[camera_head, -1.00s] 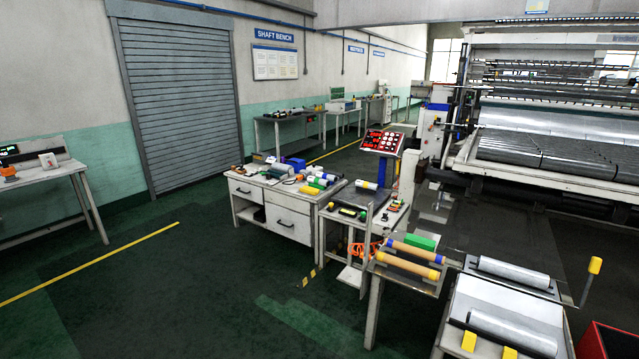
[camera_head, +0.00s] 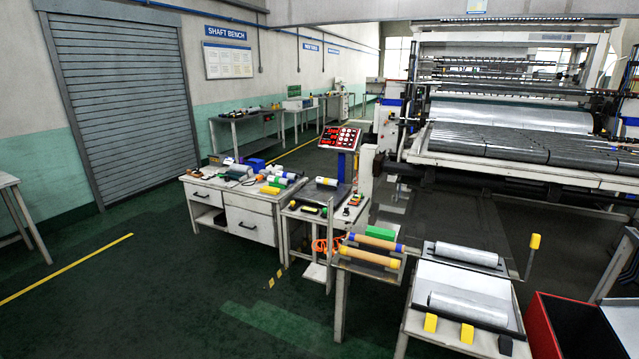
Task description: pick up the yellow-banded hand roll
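Small white rolls with coloured parts lie on the drawer bench (camera_head: 235,194) left of centre. A yellow piece (camera_head: 269,190) lies at its front right, next to green pieces (camera_head: 276,181). They are too small to tell which one is the yellow-banded hand roll. A tan roll with yellow ends (camera_head: 369,257) lies on a small table, in front of a tan roll with blue ends (camera_head: 376,242). Neither of my grippers shows in the head view.
A red display panel (camera_head: 340,138) stands behind the bench. A table with silver rollers (camera_head: 467,308) and a red bin (camera_head: 566,325) are at the front right. The large winder (camera_head: 500,140) fills the back right. Green floor (camera_head: 150,290) is clear at the front left.

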